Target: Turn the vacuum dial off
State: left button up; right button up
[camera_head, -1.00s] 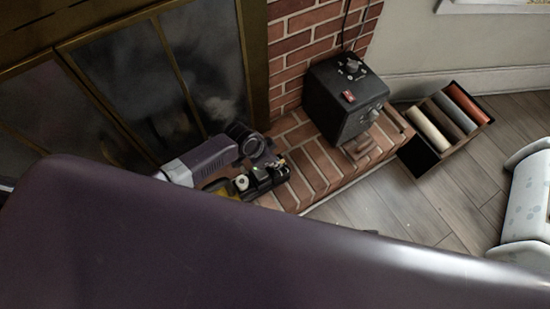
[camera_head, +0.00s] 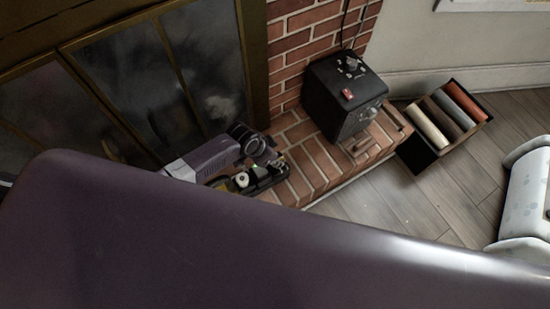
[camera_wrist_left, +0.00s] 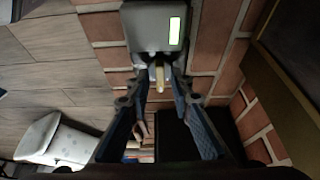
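A black box-shaped unit (camera_head: 345,97) stands on the brick hearth. It has knobs on its top and front and a small red switch. The task's dial looks to be one of its knobs, but no label is readable. My left gripper (camera_head: 266,176) is low over the hearth, left of the unit and apart from it. In the left wrist view its two fingers stand apart, and a dark box shape (camera_wrist_left: 185,130) shows between them. My right gripper is not in view.
The brick hearth (camera_head: 318,165) runs along the glass-doored fireplace (camera_head: 150,85). A dark box of rolls (camera_head: 447,125) stands on the wood floor to the right. A white padded seat (camera_head: 526,195) is at the right edge. My purple body hides the lower left.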

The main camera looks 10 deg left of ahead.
pick_arm(q)
jog(key=shift+o, duration=0.2)
jog(key=v, duration=1.2)
jog(key=shift+d, duration=0.1)
dwell(0.4)
